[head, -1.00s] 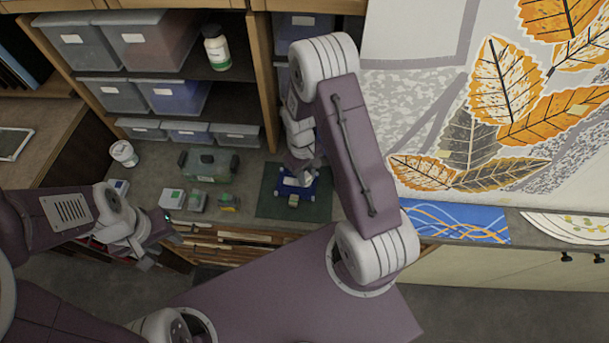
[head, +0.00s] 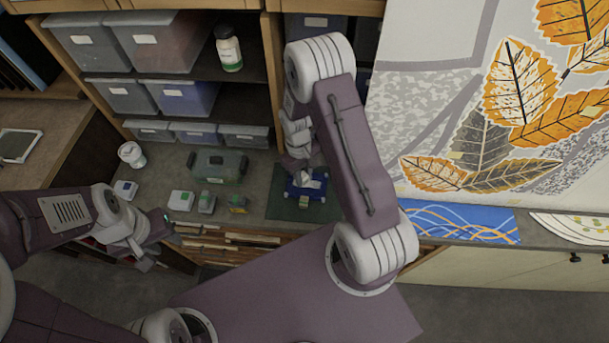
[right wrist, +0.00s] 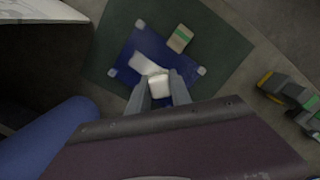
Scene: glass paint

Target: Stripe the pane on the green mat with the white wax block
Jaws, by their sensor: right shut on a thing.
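The blue pane (right wrist: 133,75), with pale corner pieces, lies on the green mat (right wrist: 220,45); the pane (head: 293,190) and mat (head: 275,207) also show in the head view. My right gripper (right wrist: 160,88) is shut on the white wax block (right wrist: 159,86), low over the pane; I cannot tell whether the block touches it. A white streak (right wrist: 145,64) shows on the pane beside the block. A pale block with a green band (right wrist: 180,38) lies at the pane's edge. My left gripper (head: 160,253) looks open and empty, away from the mat, in front of the bench.
A green toolbox (head: 218,166), small boxes (head: 181,200) and a white tub (head: 131,154) stand left of the mat. Shelves with bins (head: 185,97) rise behind. A blue patterned panel (head: 465,222) lies to the right. Some bare bench lies between the toolbox and mat.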

